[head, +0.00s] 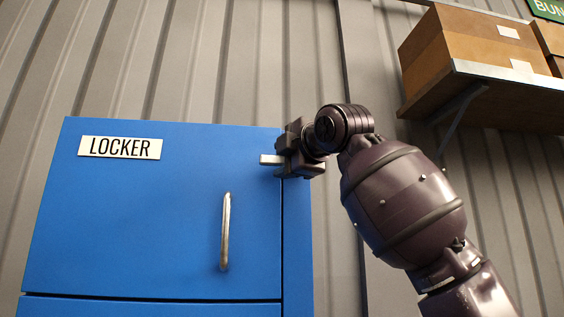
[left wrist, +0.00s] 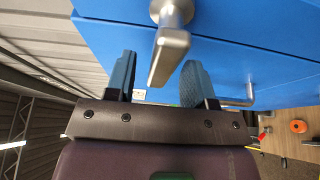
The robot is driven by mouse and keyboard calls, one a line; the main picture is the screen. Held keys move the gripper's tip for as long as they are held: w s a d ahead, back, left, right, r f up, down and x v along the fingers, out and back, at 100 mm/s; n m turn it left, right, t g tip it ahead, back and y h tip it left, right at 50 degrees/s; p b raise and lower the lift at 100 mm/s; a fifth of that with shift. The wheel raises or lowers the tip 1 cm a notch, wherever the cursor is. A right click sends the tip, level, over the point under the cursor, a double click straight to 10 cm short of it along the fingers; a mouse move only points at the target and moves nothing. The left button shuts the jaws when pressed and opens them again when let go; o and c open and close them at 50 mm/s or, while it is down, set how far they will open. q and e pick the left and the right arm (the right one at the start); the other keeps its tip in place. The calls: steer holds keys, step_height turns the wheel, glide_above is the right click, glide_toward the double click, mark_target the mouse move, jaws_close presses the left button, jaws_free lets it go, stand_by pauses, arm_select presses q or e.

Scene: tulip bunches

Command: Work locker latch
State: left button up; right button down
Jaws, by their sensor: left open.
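The blue locker (head: 150,215) has a white sign reading LOCKER (head: 120,147) and a silver vertical handle (head: 225,232). A silver latch lever (head: 269,159) is at the upper right edge of its door. My left gripper (head: 281,158) is at the latch, hiding most of it. In the left wrist view the lever (left wrist: 168,58) lies between the two open fingers of my left gripper (left wrist: 160,66), with gaps visible on both sides. The locker handle (left wrist: 238,101) also shows there, beyond the right finger. My right gripper is not in view.
A wall shelf (head: 490,85) with cardboard boxes (head: 470,45) is at the upper right, above my arm. A corrugated grey wall (head: 150,60) stands behind the locker. In the left wrist view, an orange ring-shaped object (left wrist: 298,126) lies on a surface at the far right.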

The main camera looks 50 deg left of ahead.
arm_select(q)
steer(key=d, duration=0.9)
steer(key=shift+s+d+b, duration=0.25)
steer(key=shift+s+b, duration=0.1)
steer(key=shift+b, duration=0.1)
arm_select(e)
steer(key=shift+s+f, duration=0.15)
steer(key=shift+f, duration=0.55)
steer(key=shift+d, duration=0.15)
